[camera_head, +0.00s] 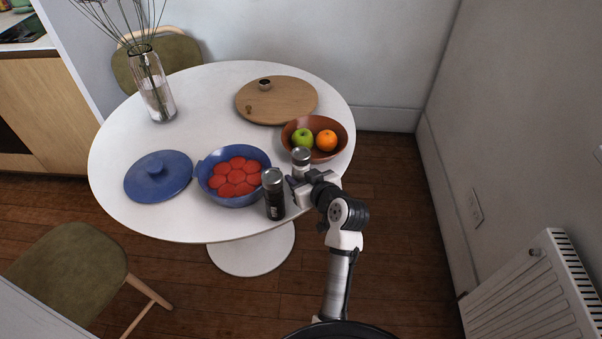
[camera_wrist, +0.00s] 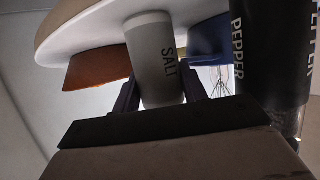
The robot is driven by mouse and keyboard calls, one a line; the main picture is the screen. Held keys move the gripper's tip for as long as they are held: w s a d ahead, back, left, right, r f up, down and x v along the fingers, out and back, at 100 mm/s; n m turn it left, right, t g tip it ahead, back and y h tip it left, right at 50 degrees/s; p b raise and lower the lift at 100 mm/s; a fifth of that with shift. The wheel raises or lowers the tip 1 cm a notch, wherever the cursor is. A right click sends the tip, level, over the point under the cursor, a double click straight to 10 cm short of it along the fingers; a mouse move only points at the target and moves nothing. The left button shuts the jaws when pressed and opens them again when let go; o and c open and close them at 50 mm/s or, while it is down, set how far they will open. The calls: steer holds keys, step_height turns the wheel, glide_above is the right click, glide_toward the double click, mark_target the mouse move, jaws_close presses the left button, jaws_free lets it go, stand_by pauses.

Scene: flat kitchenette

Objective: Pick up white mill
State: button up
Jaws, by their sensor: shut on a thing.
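The white mill (camera_head: 300,158) stands near the table's front right edge, its silver top showing in the head view. In the wrist view the white mill (camera_wrist: 152,62) carries the word SALT and sits between the two fingers. My gripper (camera_head: 298,182) is shut on it; in the wrist view my gripper (camera_wrist: 160,95) has one finger on each side of the mill. The mill's lower part is hidden by my gripper in the head view. I cannot tell whether its base touches the table.
A black pepper mill (camera_head: 275,198) stands close on the left; it also shows in the wrist view (camera_wrist: 270,60). A blue bowl (camera_head: 212,196) with red contents, a brown fruit bowl (camera_head: 340,131), a wooden board (camera_head: 300,96), a blue lid (camera_head: 140,186) and a glass vase (camera_head: 155,100) share the white table (camera_head: 215,110).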

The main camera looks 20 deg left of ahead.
steer(key=shift+c, duration=1.2)
step_height(320, 180, up, 20)
steer(key=b, duration=0.1)
